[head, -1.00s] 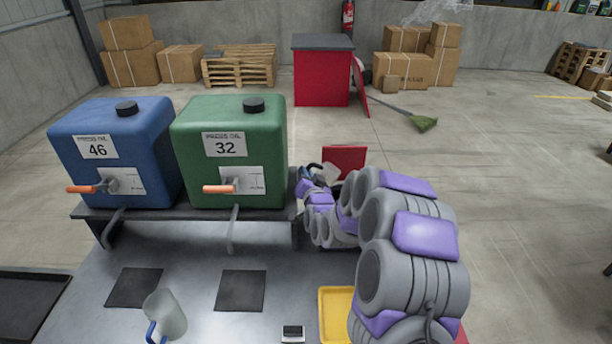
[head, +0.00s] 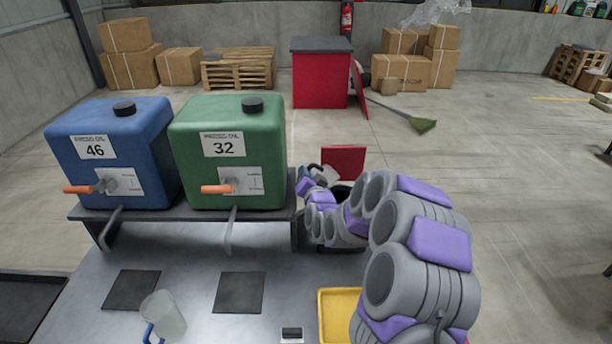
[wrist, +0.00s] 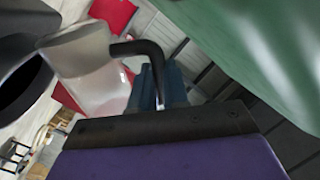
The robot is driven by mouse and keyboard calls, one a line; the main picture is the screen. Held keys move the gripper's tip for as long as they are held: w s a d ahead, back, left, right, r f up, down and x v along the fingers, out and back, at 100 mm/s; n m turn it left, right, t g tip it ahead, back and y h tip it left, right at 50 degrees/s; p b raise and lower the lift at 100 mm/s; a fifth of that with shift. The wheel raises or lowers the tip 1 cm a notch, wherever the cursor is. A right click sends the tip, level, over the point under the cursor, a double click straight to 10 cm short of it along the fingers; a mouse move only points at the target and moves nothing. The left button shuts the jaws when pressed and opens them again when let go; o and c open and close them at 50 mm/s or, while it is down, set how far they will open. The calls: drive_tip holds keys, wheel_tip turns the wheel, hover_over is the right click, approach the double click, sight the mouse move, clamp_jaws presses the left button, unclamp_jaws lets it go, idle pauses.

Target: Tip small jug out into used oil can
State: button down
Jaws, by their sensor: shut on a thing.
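The small jug (wrist: 88,72) is translucent with a black handle, and my gripper (wrist: 160,88) is shut on that handle in the wrist view. The jug looks tilted, its wide rim towards the dark round opening of the used oil can (wrist: 22,84). I cannot tell whether anything is flowing out. In the head view the jug (head: 327,174) is small, right of the green tank, in front of the can's raised red lid (head: 343,159). My arm hides most of the can there.
The green tank (head: 228,150) stands close left of my gripper, with a blue tank (head: 112,155) beyond. A larger clear jug (head: 165,316) with a blue handle stands on the metal table (head: 190,270). A yellow tray (head: 338,308) lies partly behind my arm.

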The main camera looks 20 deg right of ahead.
sight(318, 169)
drive_tip(key=shift+d+f+m+b, duration=0.25)
drive_tip(key=shift+d+m+b, duration=0.15)
drive_tip(key=shift+m+b, duration=0.55)
idle(0.7)
drive_tip(key=shift+d+m+b, duration=0.75)
drive_tip(key=shift+m+b, duration=0.5)
drive_tip(key=shift+b, duration=0.6)
drive_tip(key=shift+d+r+m+y+b, duration=0.2)
drive_tip(key=shift+d+m+y+b, duration=0.1)
drive_tip(key=shift+b, duration=0.2)
idle(0.7)
drive_tip(key=shift+d+r, duration=0.1)
drive_tip(key=shift+d+r+m+b, duration=0.25)
drive_tip(key=shift+m+b, duration=0.25)
drive_tip(key=shift+r, duration=0.15)
idle(0.5)
drive_tip(key=shift+d+r+m, duration=0.35)
drive_tip(key=shift+d+m, duration=0.3)
drive_tip(key=shift+m, duration=0.05)
idle(0.4)
drive_tip(key=shift+d+r+m, duration=0.35)
drive_tip(key=shift+d+m, duration=0.3)
drive_tip(key=shift+m, duration=0.15)
